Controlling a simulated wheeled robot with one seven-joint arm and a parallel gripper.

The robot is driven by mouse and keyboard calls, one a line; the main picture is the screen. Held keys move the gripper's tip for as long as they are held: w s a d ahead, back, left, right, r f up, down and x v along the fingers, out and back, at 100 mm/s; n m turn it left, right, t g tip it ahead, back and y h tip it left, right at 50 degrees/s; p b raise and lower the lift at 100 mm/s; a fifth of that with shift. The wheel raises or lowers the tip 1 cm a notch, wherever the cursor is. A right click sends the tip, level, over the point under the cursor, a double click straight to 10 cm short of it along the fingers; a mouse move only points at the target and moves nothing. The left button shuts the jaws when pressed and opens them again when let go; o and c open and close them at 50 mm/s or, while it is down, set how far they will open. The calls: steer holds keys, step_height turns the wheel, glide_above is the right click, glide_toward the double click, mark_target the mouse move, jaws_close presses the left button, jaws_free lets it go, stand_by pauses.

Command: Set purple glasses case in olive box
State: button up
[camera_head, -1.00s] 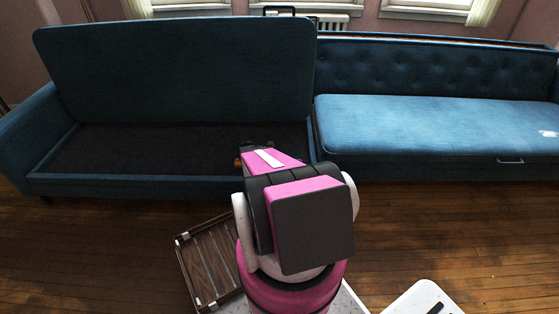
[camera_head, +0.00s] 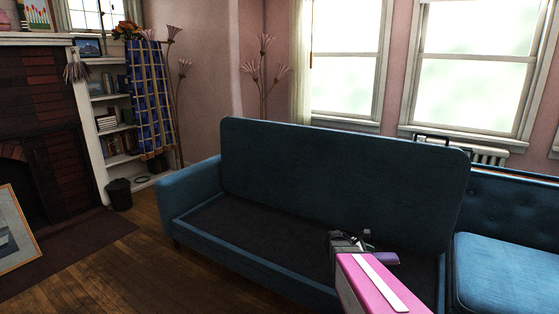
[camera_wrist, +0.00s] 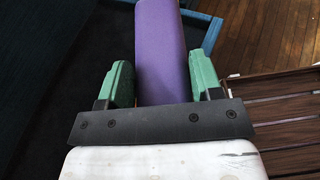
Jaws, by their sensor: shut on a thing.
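The purple glasses case (camera_wrist: 162,45) is between the two green fingers of my gripper (camera_wrist: 161,82) in the wrist view. The gripper is shut on it, and the case sticks out beyond the fingertips. In the head view, a small part of the purple case (camera_head: 386,258) shows beside my gripper (camera_head: 364,236), in front of the blue sofa's dark open section. I see no olive box in these frames.
The blue sofa (camera_head: 340,180) stands close ahead, with a dark open seat section (camera_head: 262,230) at left. A slatted wooden crate (camera_wrist: 280,125) is at right in the wrist view. A black bin (camera_head: 119,193) stands by the shelves.

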steer(key=a+r+n+t+y, duration=0.3)
steer(key=a+r+n+t, duration=0.5)
steer(key=a+r, duration=1)
step_height(320, 180, up, 3)
steer(key=shift+w+a+f+t, duration=0.1)
steer(key=shift+w+a+t, duration=0.2)
steer(key=shift+w+t, duration=0.2)
